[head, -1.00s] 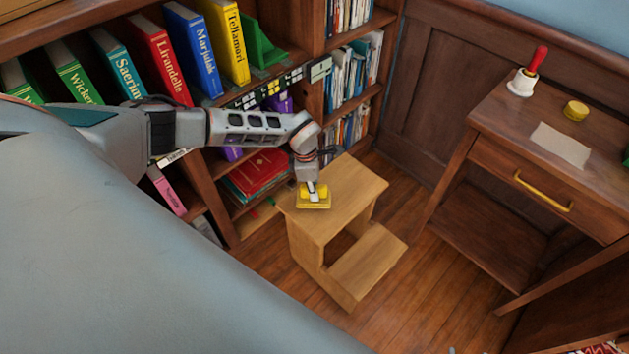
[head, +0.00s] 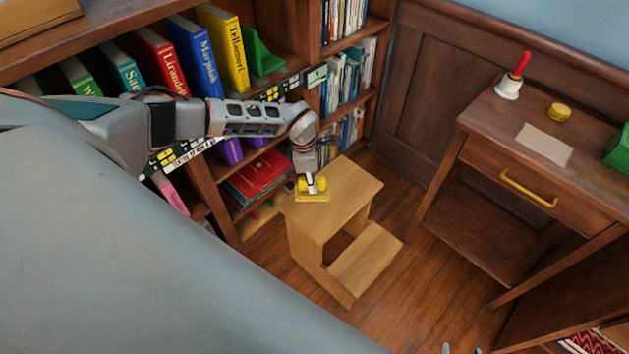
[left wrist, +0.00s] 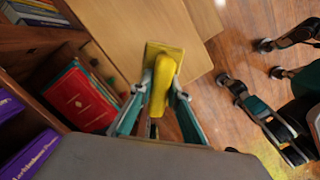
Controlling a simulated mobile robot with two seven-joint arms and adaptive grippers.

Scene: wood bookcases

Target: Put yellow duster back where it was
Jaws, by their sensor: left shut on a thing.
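The yellow duster (head: 312,196) is in my left gripper (head: 311,180), over the left back part of the wooden step stool's top (head: 345,198). In the left wrist view the duster (left wrist: 164,75) has a rounded yellow handle on a flat base, and the fingers of my left gripper (left wrist: 158,95) close on it from both sides. I cannot tell whether its base touches the stool. My right gripper (left wrist: 262,72) shows at the right of the left wrist view, fingers apart and empty; its tips barely show at the bottom of the head view.
A bookcase (head: 300,150) with large coloured books stands behind and left of the stool. A desk (head: 478,105) at the right holds a bell (head: 512,80), a yellow round tin (head: 559,112) and paper (head: 544,144). Floor between is clear.

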